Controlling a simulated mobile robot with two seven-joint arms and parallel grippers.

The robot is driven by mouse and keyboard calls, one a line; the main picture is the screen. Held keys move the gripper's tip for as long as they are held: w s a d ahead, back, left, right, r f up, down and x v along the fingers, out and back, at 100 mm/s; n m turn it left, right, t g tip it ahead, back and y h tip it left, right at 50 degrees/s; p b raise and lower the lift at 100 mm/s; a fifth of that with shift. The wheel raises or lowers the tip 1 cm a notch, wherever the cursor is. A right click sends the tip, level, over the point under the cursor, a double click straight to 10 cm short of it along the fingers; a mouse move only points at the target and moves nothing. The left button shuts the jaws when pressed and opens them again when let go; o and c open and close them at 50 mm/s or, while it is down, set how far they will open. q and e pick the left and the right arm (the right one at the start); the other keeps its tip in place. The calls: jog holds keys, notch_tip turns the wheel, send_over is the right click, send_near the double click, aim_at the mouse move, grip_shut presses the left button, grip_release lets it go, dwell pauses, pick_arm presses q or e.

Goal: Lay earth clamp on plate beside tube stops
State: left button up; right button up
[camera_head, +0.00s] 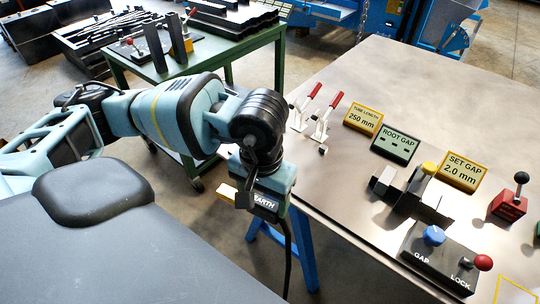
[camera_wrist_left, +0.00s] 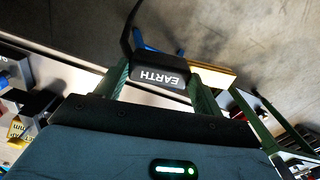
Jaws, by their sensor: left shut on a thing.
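My left gripper (camera_head: 262,196) is shut on the earth clamp (camera_head: 266,203), a black block with white EARTH lettering, a brass-coloured jaw and a dark cable trailing from it. In the left wrist view the clamp (camera_wrist_left: 160,76) sits between the green fingers. The gripper holds it off the left edge of the bare steel plate (camera_head: 350,225), apart from the plate. Metal blocks (camera_head: 383,180), perhaps the tube stops, stand on the plate to the right, by dark angled pieces. I cannot tell surely which parts are the tube stops. My right gripper is out of view.
Red-handled toggle clamps (camera_head: 318,115) stand near the plate's left edge. TUBE LENGTH (camera_head: 363,118), ROOT GAP (camera_head: 396,144) and SET GAP (camera_head: 464,171) signs lie beyond the stops. A GAP/LOCK box (camera_head: 438,262) is in front. The plate's left front is clear. A green cart (camera_head: 205,62) stands behind.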

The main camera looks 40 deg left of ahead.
pick_arm(q)
jog(key=n, duration=0.3)
jog(key=shift+w+a+f, duration=0.1)
jog(key=shift+a+f, duration=0.1)
jog(key=shift+a, duration=0.2)
jog(key=n, duration=0.2)
jog(key=shift+w+a+f+n, duration=0.1)
jog(key=shift+a+n, duration=0.1)
jog(key=shift+n, duration=0.2)
jog(key=n, duration=0.2)
jog(key=a+n, duration=0.1)
jog(key=n, duration=0.3)
jog(key=shift+w+a+f+b, duration=0.15)
jog(key=shift+w+f+b, duration=0.1)
jog(key=shift+b, duration=0.1)
jog(key=a+f+n+b, duration=0.1)
jog(key=a+n, duration=0.3)
jog(key=n, duration=1.1)
jog(key=w+a+f+n, duration=0.1)
jog(key=a+n, duration=0.2)
jog(key=n, duration=1.3)
jog(key=shift+w+a+b, duration=0.25)
jog(key=shift+a+b, duration=0.15)
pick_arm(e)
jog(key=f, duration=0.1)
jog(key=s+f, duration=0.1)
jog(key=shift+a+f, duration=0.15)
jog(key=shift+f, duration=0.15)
pick_arm(q)
jog(key=shift+w, duration=0.1)
